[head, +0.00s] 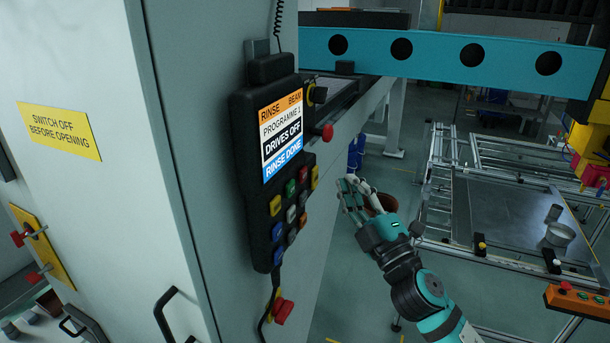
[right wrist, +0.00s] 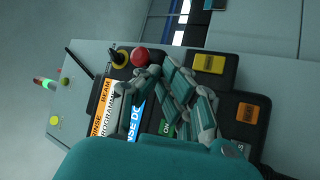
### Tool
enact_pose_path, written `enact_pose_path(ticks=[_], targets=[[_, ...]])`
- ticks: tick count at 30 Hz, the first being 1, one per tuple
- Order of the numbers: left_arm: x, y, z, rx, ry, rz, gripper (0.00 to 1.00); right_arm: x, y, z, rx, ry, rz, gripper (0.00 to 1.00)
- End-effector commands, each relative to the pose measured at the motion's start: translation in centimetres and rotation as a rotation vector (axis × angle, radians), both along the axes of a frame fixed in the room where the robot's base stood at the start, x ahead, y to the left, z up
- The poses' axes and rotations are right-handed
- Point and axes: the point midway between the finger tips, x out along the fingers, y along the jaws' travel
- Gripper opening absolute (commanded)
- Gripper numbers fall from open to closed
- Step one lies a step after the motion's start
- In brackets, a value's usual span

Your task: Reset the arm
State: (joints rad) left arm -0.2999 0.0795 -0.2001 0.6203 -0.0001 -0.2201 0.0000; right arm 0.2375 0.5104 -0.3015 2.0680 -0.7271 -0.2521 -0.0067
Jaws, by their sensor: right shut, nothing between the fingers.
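A black hand-held control panel (head: 245,170) hangs on the side of a pale cabinet. Its screen (head: 281,137) reads RINSE BEAM, PROGRAMME 1, DRIVES OFF, RINSE DONE. Below sit several coloured buttons, among them a green one (head: 290,188) and a red one (head: 303,173). A red knob (head: 327,132) shows beside the panel, also in the right wrist view (right wrist: 139,56). My right gripper (head: 349,188) is shut and empty, to the right of the panel. In the right wrist view its fingers (right wrist: 162,72) partly cover the screen and buttons. My left gripper is out of view.
A red mushroom button (head: 283,310) sits low on the cabinet. A yellow sign (head: 60,131) reads SWITCH OFF BEFORE OPENING. A teal beam (head: 450,58) crosses above. A metal frame table (head: 500,215) and an orange button box (head: 578,301) stand at right. Open floor lies between.

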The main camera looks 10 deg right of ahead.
Motion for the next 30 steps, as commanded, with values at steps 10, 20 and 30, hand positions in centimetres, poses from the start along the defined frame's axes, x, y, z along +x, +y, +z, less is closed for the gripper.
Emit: enact_pose_path(ticks=[10, 20, 30], targets=[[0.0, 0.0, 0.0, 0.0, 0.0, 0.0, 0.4, 0.0, 0.0, 0.0, 0.0, 0.0, 0.0, 0.0], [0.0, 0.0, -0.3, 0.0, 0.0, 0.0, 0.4, 1.1, -0.6, -2.7, 0.02, 0.058, -0.012, 0.0], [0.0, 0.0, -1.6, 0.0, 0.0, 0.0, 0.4, 4.2, -5.0, -25.8, 0.198, 0.515, -0.112, 0.0]])
